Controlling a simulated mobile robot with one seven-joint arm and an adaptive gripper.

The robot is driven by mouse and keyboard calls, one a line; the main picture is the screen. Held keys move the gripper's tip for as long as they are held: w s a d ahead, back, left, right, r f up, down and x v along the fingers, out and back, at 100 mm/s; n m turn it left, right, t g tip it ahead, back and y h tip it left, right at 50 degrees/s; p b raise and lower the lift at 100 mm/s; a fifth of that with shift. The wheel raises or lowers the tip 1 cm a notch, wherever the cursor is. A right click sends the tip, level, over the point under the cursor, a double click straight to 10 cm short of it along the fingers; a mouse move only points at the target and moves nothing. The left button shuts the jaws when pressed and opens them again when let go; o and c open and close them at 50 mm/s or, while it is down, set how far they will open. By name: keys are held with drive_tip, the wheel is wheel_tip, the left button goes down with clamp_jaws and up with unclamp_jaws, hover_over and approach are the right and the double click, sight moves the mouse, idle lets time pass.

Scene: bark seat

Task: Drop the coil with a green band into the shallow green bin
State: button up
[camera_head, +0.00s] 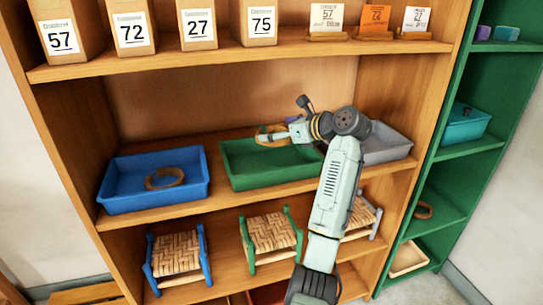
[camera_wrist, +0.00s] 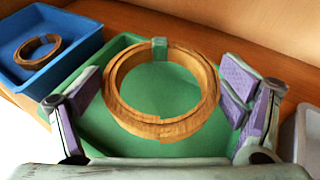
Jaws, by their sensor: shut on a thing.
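The bark coil (camera_head: 263,130) is a tan ring, held between the fingers of my gripper (camera_head: 280,135) over the shallow green bin (camera_head: 240,178). In the wrist view the coil (camera_wrist: 117,98) shows a small green band at its far side. My gripper (camera_wrist: 160,85) has its purple-padded fingers on either side of the coil. The green bin (camera_wrist: 125,52) lies below the coil, and its floor shows through the ring. My arm hides the bin's right part in the head view.
A blue bin (camera_head: 150,199) with another coil (camera_head: 165,181) stands left of the green bin. A grey bin (camera_head: 390,150) stands to the right, partly behind my arm. Numbered boxes (camera_head: 130,30) line the shelf above, and woven stools (camera_head: 270,232) stand below.

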drive_tip(key=shift+f, duration=2.5)
drive_tip(key=o, duration=0.9)
drive_tip(key=shift+o, duration=0.2)
drive_tip(key=shift+s, duration=0.1)
drive_tip(key=v, duration=1.2)
drive_tip(key=shift+r, duration=0.1)
